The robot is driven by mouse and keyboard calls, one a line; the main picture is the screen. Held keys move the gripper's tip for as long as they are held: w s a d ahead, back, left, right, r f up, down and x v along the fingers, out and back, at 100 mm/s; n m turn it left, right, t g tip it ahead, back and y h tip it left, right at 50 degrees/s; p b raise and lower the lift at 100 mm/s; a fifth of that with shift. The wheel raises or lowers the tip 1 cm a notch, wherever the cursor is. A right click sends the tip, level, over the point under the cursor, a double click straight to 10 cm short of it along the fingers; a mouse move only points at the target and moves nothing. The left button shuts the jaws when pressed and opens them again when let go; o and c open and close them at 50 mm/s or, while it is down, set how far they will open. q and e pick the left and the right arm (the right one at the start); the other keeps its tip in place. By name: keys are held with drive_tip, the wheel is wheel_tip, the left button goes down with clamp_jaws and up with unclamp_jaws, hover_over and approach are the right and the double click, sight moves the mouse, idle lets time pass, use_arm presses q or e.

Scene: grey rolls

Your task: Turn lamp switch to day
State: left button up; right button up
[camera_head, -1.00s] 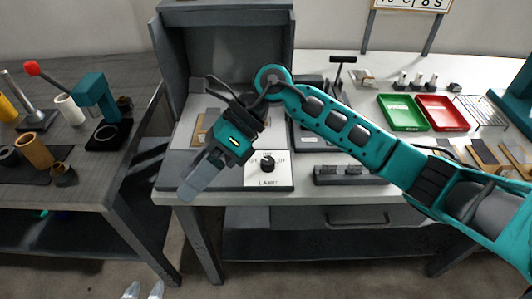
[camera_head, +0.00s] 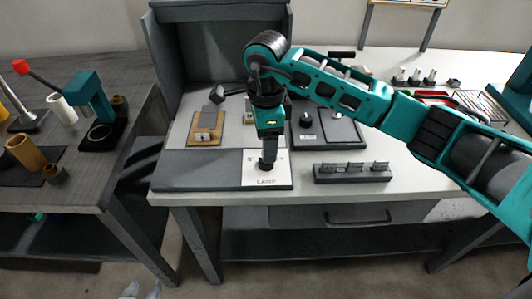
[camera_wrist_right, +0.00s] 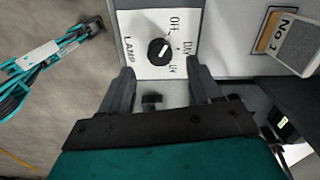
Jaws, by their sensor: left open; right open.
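The lamp switch is a black round knob (camera_wrist_right: 158,51) with a white pointer line, on a white plate (camera_wrist_right: 135,24) marked LAMP, with several position labels including OFF. In the wrist view the line slants to the upper right, roughly between OFF and the middle label. My right gripper (camera_wrist_right: 164,74) is open. Its fingers are on either side of the knob's line, with the knob just beyond the tips; contact is not seen. In the head view the right gripper (camera_head: 267,165) points down over the plate (camera_head: 280,172) and partly hides it.
A wooden-based block (camera_head: 206,128) stands left of the gripper on the bench. A dark rack (camera_head: 352,173) lies to the right of the plate. A dark panel (camera_head: 310,128) is behind it. The left table (camera_head: 95,180) holds a teal press (camera_head: 92,98).

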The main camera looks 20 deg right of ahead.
drive_tip(key=shift+f, duration=2.25)
drive_tip(key=c, duration=1)
drive_tip(key=shift+c, duration=0.2)
drive_tip(key=shift+m, duration=0.3)
drive_tip(key=m, duration=0.5)
drive_tip(key=shift+r, duration=0.1)
drive_tip(key=m, duration=0.6)
